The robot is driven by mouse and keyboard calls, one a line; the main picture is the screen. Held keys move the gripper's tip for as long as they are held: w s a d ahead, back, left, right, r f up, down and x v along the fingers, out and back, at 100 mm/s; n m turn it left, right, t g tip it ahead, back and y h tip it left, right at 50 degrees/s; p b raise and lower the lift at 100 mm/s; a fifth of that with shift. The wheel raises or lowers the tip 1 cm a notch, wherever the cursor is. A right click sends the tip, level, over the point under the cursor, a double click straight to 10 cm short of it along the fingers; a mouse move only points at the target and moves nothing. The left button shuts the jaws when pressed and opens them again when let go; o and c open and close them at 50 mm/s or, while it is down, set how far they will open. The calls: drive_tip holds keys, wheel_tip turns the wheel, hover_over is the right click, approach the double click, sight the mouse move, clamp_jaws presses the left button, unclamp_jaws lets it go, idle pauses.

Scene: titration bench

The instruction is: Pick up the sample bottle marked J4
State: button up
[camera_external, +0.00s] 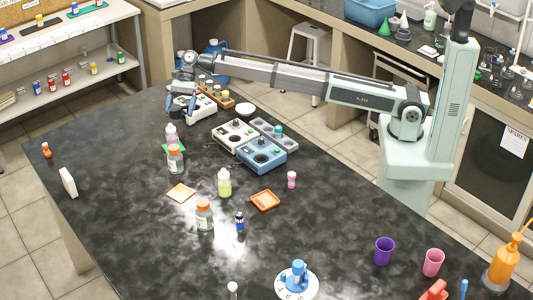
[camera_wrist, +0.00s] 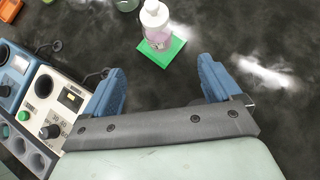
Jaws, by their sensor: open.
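My gripper (camera_external: 180,115) is open and empty above the far left part of the dark bench. In the wrist view its two blue fingers stand wide apart, with bare bench between them. Just beyond the fingers is a white-capped bottle (camera_wrist: 156,24) with pinkish contents on a green square (camera_wrist: 169,52). The same bottle (camera_external: 171,138) shows below the gripper in the external view. Other bottles are an orange-capped clear one (camera_external: 175,162), a yellow-green one (camera_external: 224,187) and a second orange-capped one (camera_external: 204,218). No J4 marking is readable on any bottle.
Cream (camera_external: 234,135) and blue (camera_external: 262,154) instruments and a grey holed block (camera_external: 275,135) stand right of the gripper. A wooden rack of vials (camera_external: 222,97) is behind. A small blue vial (camera_external: 239,222) and a pink vial (camera_external: 291,180) stand nearer the front. The left bench is mostly clear.

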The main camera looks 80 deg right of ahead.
wheel_tip(320, 180, up, 12)
drive_tip(key=g+h, duration=0.2)
drive_tip(key=h, duration=0.7)
hover_over(173, 148)
drive_tip(key=shift+n, duration=0.4)
wheel_tip(173, 148, down, 13)
drive_tip(key=shift+s+a+f, duration=0.1)
drive_tip(key=shift+d+f, duration=0.2)
drive_tip(key=shift+f, duration=1.1)
drive_tip(key=shift+d+f, duration=0.2)
drive_tip(key=shift+f, duration=1.1)
drive_tip(key=c, duration=1.3)
drive_tip(key=shift+o, duration=0.2)
